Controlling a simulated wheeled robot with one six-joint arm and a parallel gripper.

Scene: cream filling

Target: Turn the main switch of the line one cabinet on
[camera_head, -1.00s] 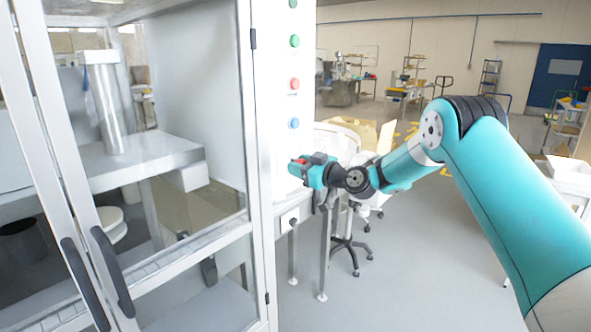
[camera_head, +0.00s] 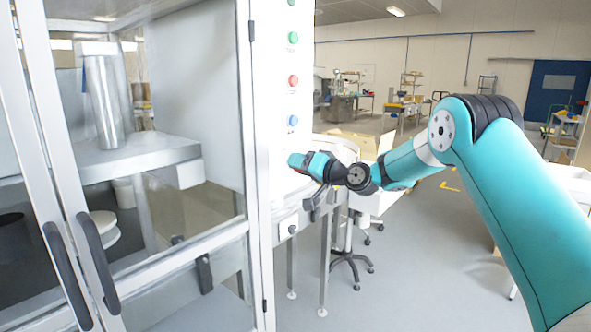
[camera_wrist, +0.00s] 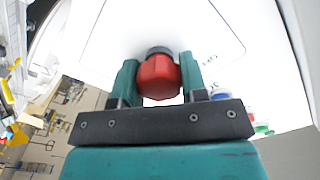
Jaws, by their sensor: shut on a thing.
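The red main switch knob (camera_wrist: 158,76), with a dark collar behind it, stands out from a white panel (camera_wrist: 150,25) in the wrist view. My gripper (camera_wrist: 158,80) has its two green fingers on either side of the knob, shut on it. In the head view my gripper (camera_head: 298,161) is at the white cabinet front (camera_head: 272,140), below the column of buttons. The knob is hidden there behind the gripper.
Green (camera_head: 293,37), red (camera_head: 293,80) and blue (camera_head: 293,120) buttons run up the cabinet front. A black knob (camera_head: 292,229) sits lower down. A glass-doored cabinet (camera_head: 150,267) fills the left. A wheeled stand (camera_head: 350,262) is behind my gripper; open floor lies right.

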